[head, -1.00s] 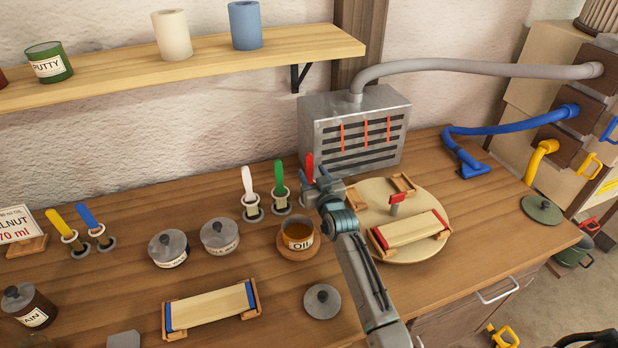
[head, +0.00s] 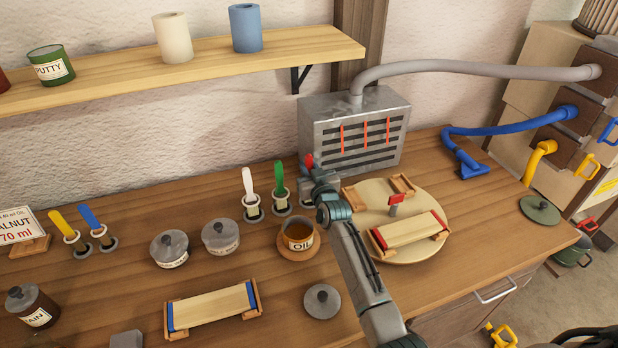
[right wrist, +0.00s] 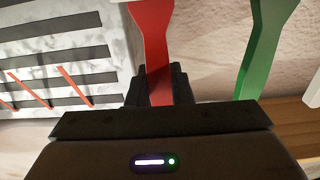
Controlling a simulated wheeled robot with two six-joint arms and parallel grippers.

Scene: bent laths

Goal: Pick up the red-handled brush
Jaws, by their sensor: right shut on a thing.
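The red-handled brush (head: 309,160) is upright at the right end of the brush row, in front of the grey vent box. My right gripper (head: 312,174) is shut on its handle. In the right wrist view the red handle (right wrist: 153,40) rises between the black fingers (right wrist: 158,88). The brush's lower end and most of its holder are hidden behind my gripper, so I cannot tell whether it is still seated. My left gripper is out of view.
The green-handled brush (head: 279,177) and white-handled brush (head: 248,185) stand close on the left. An oil pot (head: 298,236) is in front. The vent box (head: 352,132) is behind. A round board (head: 425,252) with a clamped lath lies to the right.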

